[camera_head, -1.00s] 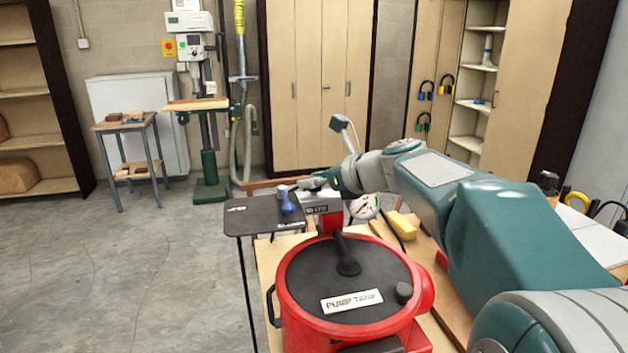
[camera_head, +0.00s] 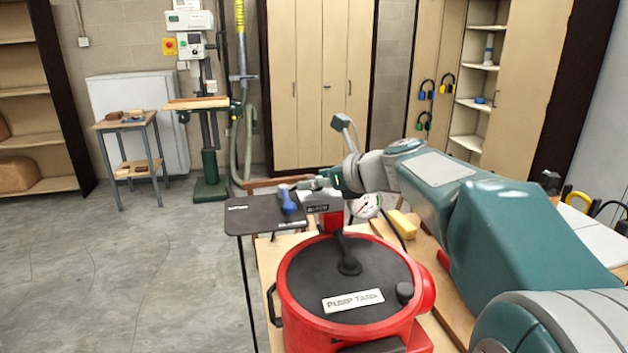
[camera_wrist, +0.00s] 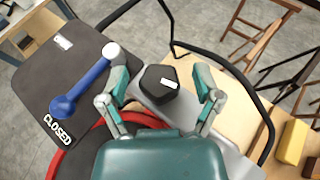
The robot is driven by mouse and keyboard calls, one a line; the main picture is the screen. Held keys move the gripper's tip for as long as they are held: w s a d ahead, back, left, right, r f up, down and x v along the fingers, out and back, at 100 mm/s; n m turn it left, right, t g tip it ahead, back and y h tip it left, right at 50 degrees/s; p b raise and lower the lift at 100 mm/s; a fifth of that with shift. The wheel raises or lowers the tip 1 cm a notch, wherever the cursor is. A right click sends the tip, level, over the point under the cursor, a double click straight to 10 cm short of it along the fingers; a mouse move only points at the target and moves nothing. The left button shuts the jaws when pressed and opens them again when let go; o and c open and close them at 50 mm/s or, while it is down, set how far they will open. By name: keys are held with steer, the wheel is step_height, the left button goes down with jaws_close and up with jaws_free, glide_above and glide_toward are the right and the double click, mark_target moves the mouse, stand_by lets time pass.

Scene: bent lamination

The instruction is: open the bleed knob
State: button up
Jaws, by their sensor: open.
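In the wrist view a black faceted knob (camera_wrist: 158,86) with a small unreadable white label sits on a grey block. My gripper (camera_wrist: 160,75) is open, with one finger on each side of the knob and visible gaps at both sides. I cannot tell the height between fingertips and knob. In the head view my gripper (camera_head: 308,184) is above the far end of the bench, beside a grey block (camera_head: 322,204), and the knob is not clearly visible. A blue lever (camera_wrist: 82,88) on a dark panel (camera_wrist: 48,82) lies left of the gripper; the panel reads CLOSED near its lower edge.
A red tank with a black lid (camera_head: 350,272) stands on the near bench. A yellow block (camera_head: 403,224) and a round gauge (camera_head: 366,205) are right of the grey block. A black hose (camera_wrist: 232,68) curves beyond and right of the knob. Open floor lies left.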

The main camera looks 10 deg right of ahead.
steer(key=v, duration=1.1)
steer(key=shift+s+d, duration=0.2)
steer(key=shift+s, duration=0.05)
